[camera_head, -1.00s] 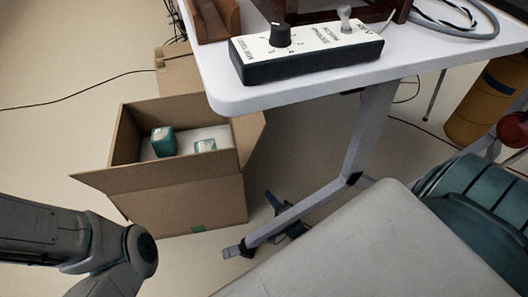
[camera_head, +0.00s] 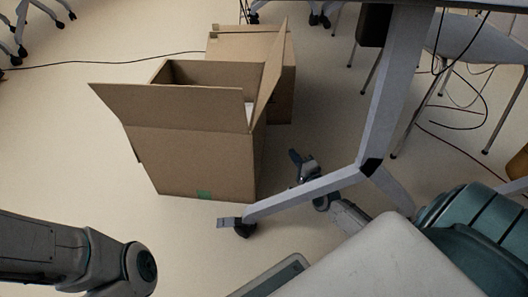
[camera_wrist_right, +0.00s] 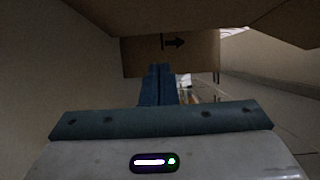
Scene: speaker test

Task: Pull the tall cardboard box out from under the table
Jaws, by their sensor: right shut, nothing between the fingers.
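A large open cardboard box (camera_head: 195,160) stands on the floor with its flaps up and a green mark near its bottom edge. A second cardboard box (camera_head: 280,85) stands right behind it, partly hidden. My right gripper (camera_head: 296,157) is low beside the table's foot, to the right of the open box and apart from it, partly hidden by the foot. In the right wrist view its blue fingers (camera_wrist_right: 157,80) are together and empty. Ahead of them is a cardboard face with a black arrow (camera_wrist_right: 200,48); I cannot tell which box it belongs to. My left gripper is out of frame.
The table's slanted leg (camera_head: 392,100) and its foot (camera_head: 300,193) with a caster stand close to my right gripper. Chairs with thin legs and loose cables are at the right. The floor (camera_head: 60,130) left of the boxes is mostly clear.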

